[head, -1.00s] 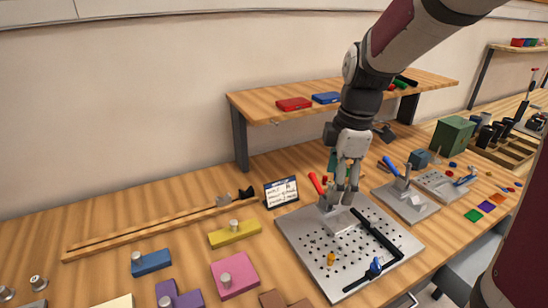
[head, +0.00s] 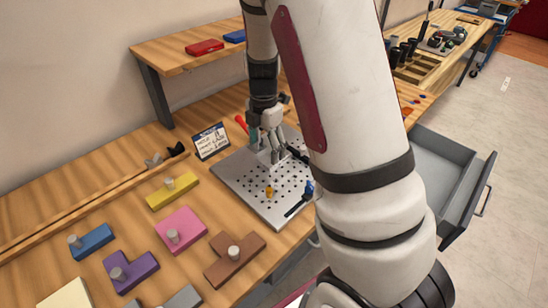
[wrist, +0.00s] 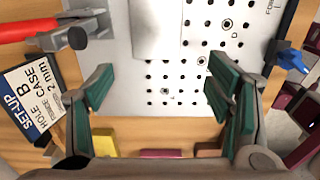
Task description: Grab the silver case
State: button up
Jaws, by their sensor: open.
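The silver case (wrist: 158,30) is a smooth, flat grey piece lying on the perforated metal plate (wrist: 185,103). In the wrist view it is at the top middle, beyond my fingertips, and the top edge of the frame cuts it off. My gripper (wrist: 160,92) is open, with its green-padded fingers wide apart and nothing between them. In the head view my gripper (head: 276,156) is low over the plate (head: 235,172), right by the case, and partly covers it.
A red-handled clamp (wrist: 32,30) is at the plate's left corner and a blue-knobbed part (wrist: 288,55) at its right. A set-up card (head: 210,141) stands left of the plate. Coloured blocks, such as the pink block (head: 181,228), lie nearer. An open drawer (head: 440,165) juts out at right.

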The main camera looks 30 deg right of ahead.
aim_at(266, 161)
jog(key=shift+w+d+f, duration=0.15)
jog(key=shift+f, duration=1.2)
jog(key=shift+w+d+f, duration=0.15)
jog(key=shift+f, duration=1.2)
jog(key=c, duration=1.3)
